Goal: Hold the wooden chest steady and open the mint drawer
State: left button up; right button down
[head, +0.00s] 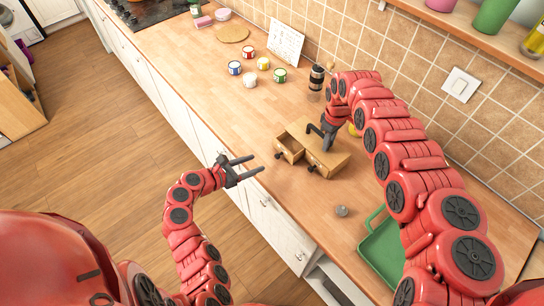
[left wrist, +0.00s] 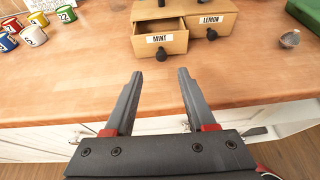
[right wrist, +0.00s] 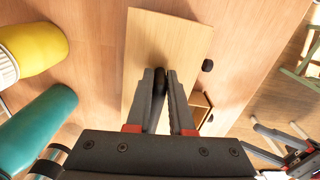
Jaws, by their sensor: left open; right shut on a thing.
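The small wooden chest (head: 332,160) stands on the counter. Its mint drawer (left wrist: 160,42) is pulled out, with its hollow showing and a black knob on its front; it also shows in the head view (head: 290,147). The lemon drawer (left wrist: 209,21) beside it looks shut. My right gripper (right wrist: 160,75) is shut on the black handle (right wrist: 160,85) on the chest's top. My left gripper (head: 260,165) is open and empty, apart from the mint knob, in front of the chest near the counter edge. It also shows in the left wrist view (left wrist: 160,75).
Several coloured mugs (head: 263,63) stand further back on the counter. A pepper mill (head: 317,77) is behind the chest.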

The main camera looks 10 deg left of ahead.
aim_at(272, 162)
pick_arm(q)
jog(key=x, duration=0.9)
jog(key=shift+f, duration=0.1)
jog(key=shift+c, duration=0.3)
grip_shut()
jog(key=shift+w, duration=0.1)
dwell(0.7)
